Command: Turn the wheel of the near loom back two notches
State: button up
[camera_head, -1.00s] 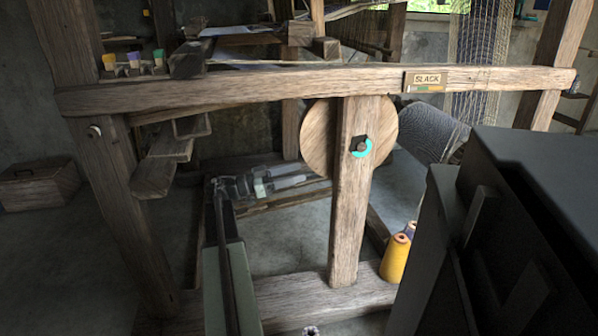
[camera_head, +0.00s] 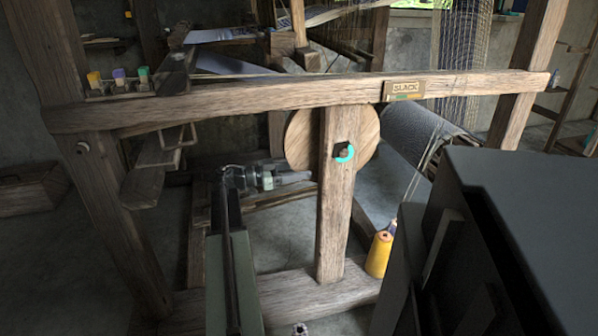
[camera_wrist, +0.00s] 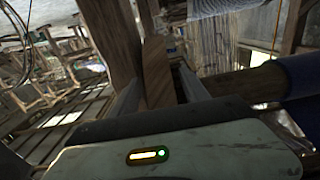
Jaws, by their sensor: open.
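The wheel (camera_head: 300,140) is a round wooden disc at the near loom, partly hidden behind an upright post (camera_head: 335,215). A teal ring with a dark knob (camera_head: 344,152) sits on the post's face. My gripper (camera_head: 303,177) is by the wheel's lower left rim; its tips are hard to make out there. In the wrist view my gripper (camera_wrist: 158,92) is open, with a finger on each side of a tan wooden piece (camera_wrist: 156,72). I cannot tell if this piece is the wheel's rim or whether the fingers touch it.
A beam (camera_head: 230,98) with a "SLACK" sign (camera_head: 404,90) crosses above the wheel. A yellow thread cone (camera_head: 378,254) stands right of the post. A dark cloth roll (camera_head: 415,128) lies behind. Floor inside the frame looks clear.

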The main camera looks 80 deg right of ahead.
grip_shut()
jog(key=shift+a+f, duration=0.1)
dwell(1.3)
